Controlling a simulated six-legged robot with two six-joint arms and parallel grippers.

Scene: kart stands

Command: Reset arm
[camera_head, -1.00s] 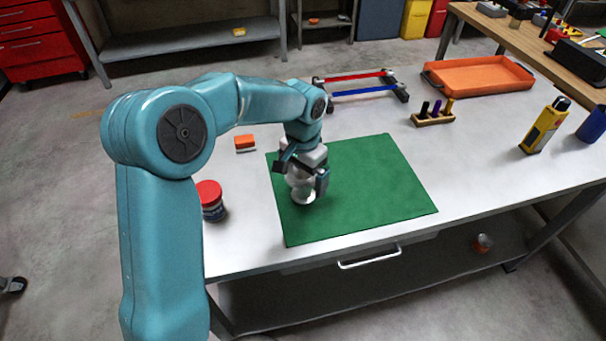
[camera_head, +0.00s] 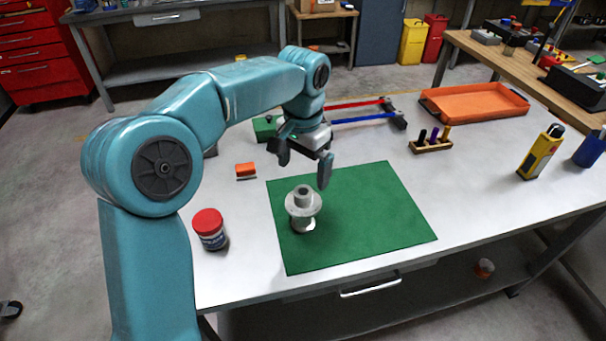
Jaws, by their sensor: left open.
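My left gripper (camera_head: 304,170) hangs open and empty above the back edge of the green mat (camera_head: 380,215). A grey flanged metal part (camera_head: 303,208) stands upright on the left part of the mat. It is in front of and below the gripper, apart from its fingers. My left arm comes in from the left and arches over the table. My right gripper is not in the view.
On the white table (camera_head: 235,275) are a red-lidded jar (camera_head: 209,229), an orange block (camera_head: 245,170), a rack with red and blue bars (camera_head: 360,112), an orange tray (camera_head: 475,102), a small wooden holder (camera_head: 431,146), a yellow bottle (camera_head: 540,153) and a blue cup (camera_head: 589,150). The mat's right side is clear.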

